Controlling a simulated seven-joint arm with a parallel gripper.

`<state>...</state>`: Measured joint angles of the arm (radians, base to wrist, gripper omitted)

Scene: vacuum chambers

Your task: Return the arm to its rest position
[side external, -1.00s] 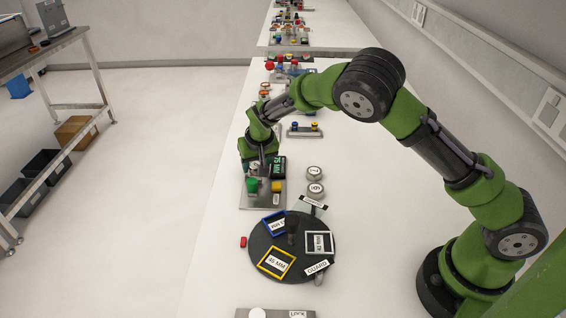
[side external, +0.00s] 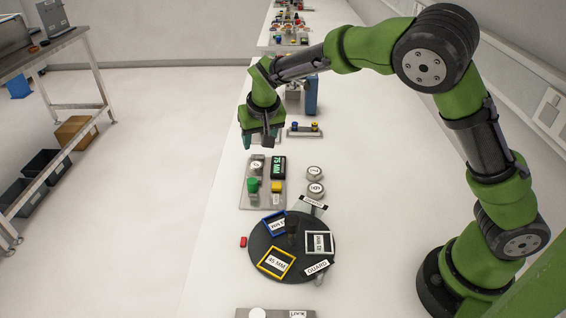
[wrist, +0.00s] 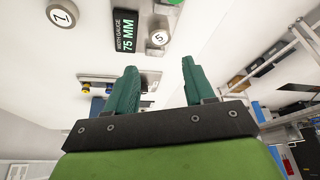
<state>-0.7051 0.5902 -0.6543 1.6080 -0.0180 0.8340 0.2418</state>
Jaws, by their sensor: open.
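My green arm reaches over the white table from the right. My gripper (side external: 262,141) hangs above the table, beyond the control panel and clear of it. In the wrist view my gripper (wrist: 166,84) shows two teal fingers spread apart with nothing between them. The control panel (side external: 246,200) carries a green button (side external: 253,186), a yellow button (side external: 277,187), a round numbered knob (side external: 257,166) and a display (side external: 278,167) reading 75 MM. The display (wrist: 125,32) also shows in the wrist view.
A black round turntable (side external: 291,270) with blue, white and yellow frames lies nearer the camera. A small plate with blue and yellow knobs (side external: 304,130) and a blue block (side external: 311,95) stand farther back.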

